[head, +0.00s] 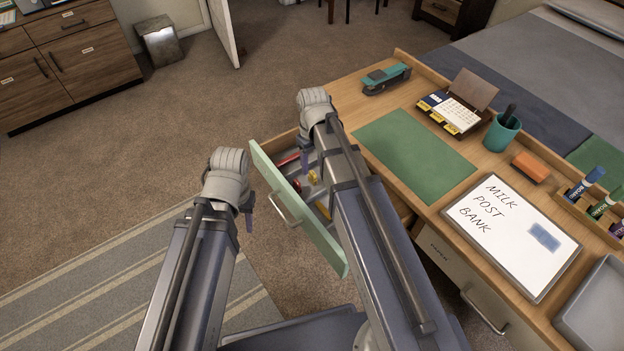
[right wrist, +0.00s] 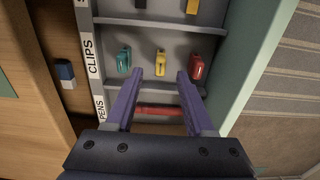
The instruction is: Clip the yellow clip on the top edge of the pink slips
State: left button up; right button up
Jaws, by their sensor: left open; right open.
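The yellow clip (right wrist: 160,63) stands in the drawer compartment labelled CLIPS, between a teal clip (right wrist: 124,61) and a red clip (right wrist: 196,67). My right gripper (right wrist: 159,77) is open and empty over the drawer, its two fingertips on either side of the yellow clip's near end in the picture. The fingers appear apart from the clip; the height gap is hard to judge. In the head view the yellow clip (head: 313,177) is small beside my right arm. My left gripper (head: 246,203) is open and empty, left of the drawer front. I see no pink slips.
The open drawer (head: 290,205) has a pale green front. A red pen (right wrist: 160,111) lies in the PENS compartment. The desk holds a green blotter (head: 415,155), a teal stapler (head: 387,78), a calendar stand (head: 462,103), a cup (head: 502,133) and a whiteboard (head: 510,235).

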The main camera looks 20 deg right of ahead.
aim_at(313, 173)
jog(key=shift+f, duration=0.35)
notch_tip(313, 173, down, 5)
jog(key=b, duration=0.5)
grip_shut()
dwell(0.3)
